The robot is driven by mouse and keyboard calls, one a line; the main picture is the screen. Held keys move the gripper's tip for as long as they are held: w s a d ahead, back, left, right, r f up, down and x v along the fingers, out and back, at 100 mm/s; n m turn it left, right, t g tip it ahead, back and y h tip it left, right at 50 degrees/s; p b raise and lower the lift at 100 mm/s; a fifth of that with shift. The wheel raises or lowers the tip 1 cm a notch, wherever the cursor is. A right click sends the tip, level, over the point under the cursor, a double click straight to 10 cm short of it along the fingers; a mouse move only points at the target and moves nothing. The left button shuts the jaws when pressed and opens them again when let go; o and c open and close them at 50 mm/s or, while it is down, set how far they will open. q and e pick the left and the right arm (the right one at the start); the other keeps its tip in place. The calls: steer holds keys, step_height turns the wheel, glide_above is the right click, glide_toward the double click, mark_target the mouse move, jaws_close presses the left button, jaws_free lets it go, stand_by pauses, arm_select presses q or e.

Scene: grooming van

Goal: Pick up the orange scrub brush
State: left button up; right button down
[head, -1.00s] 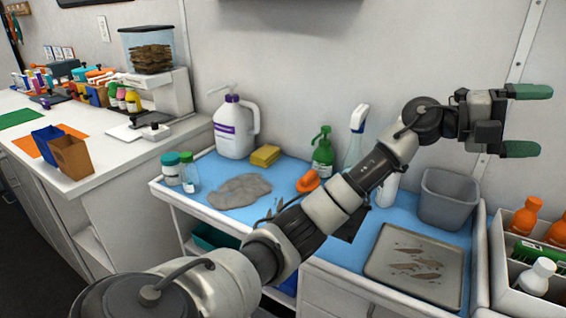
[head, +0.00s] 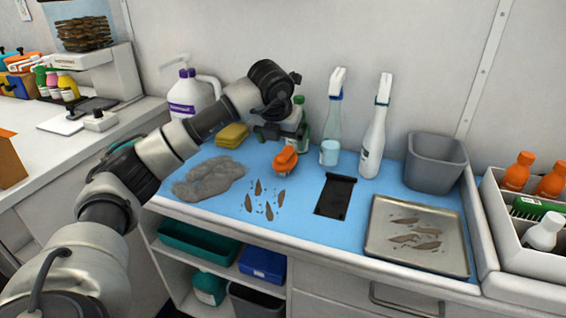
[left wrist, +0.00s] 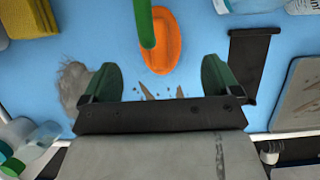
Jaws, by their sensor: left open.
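The orange scrub brush (head: 285,161) lies on the blue counter mat, in front of the green pump bottle (head: 303,120). It shows in the left wrist view (left wrist: 165,50), where a green bar from the top edge covers part of it. My left gripper (left wrist: 160,78) is open and empty. In the wrist view the brush lies just beyond the gap between its green fingers, apart from both. In the head view the gripper (head: 282,130) hangs above and behind the brush, close to the green bottle. My right gripper is not in view.
A grey cloth (head: 208,178) and yellow sponge (head: 232,134) lie left of the brush, and brown debris (head: 262,196) in front. A white jug (head: 188,97) stands behind.

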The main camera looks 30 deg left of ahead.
mark_target(285, 151)
arm_select(q)
steer(key=x, duration=0.6)
steer(key=shift+w+a+r+b, duration=0.1)
steer(key=shift+w+r+b, duration=0.1)
steer(key=shift+b, duration=0.1)
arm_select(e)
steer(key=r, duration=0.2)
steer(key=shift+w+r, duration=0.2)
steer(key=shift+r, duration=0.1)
arm_select(q)
steer(key=c, duration=1)
steer(key=shift+c, duration=0.2)
